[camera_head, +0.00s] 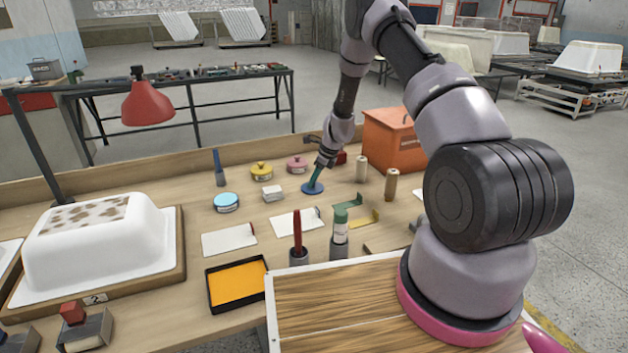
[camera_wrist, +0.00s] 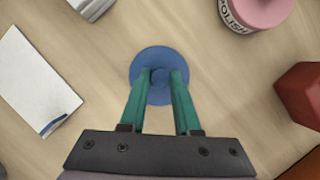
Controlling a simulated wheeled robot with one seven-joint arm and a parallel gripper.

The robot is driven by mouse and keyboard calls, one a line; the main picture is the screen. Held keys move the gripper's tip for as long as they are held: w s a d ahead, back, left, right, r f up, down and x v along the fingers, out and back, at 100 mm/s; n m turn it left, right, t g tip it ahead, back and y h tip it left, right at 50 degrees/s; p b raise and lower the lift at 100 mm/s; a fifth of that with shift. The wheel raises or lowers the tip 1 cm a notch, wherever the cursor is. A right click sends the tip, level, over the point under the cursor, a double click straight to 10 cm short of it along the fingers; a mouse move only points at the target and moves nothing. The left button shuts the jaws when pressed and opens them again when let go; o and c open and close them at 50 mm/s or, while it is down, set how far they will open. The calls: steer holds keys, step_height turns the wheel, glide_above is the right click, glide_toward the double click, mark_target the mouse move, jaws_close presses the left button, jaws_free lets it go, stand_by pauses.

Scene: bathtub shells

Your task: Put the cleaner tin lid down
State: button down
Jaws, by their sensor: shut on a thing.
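The blue round lid (camera_head: 313,189) is at or just above the wooden bench top; I cannot tell whether it touches. In the wrist view the lid (camera_wrist: 160,58) lies flat, with its small central knob between the green fingers. My gripper (camera_wrist: 161,78) is shut on that knob; in the head view the gripper (camera_head: 316,180) points down at the lid. A tin with a light blue top (camera_head: 226,202) stands to the left of the lid; I cannot read its label.
A pink polish tin (camera_wrist: 254,10), a yellow tin (camera_head: 261,171) and a white block (camera_head: 272,193) stand around the lid. An orange box (camera_head: 391,140) and two small cylinders are to the right. White cards (camera_head: 297,223) lie in front. Bare wood surrounds the lid closely.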

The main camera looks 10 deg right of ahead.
steer(key=shift+f, duration=0.1)
steer(key=c, duration=0.6)
jaws_free()
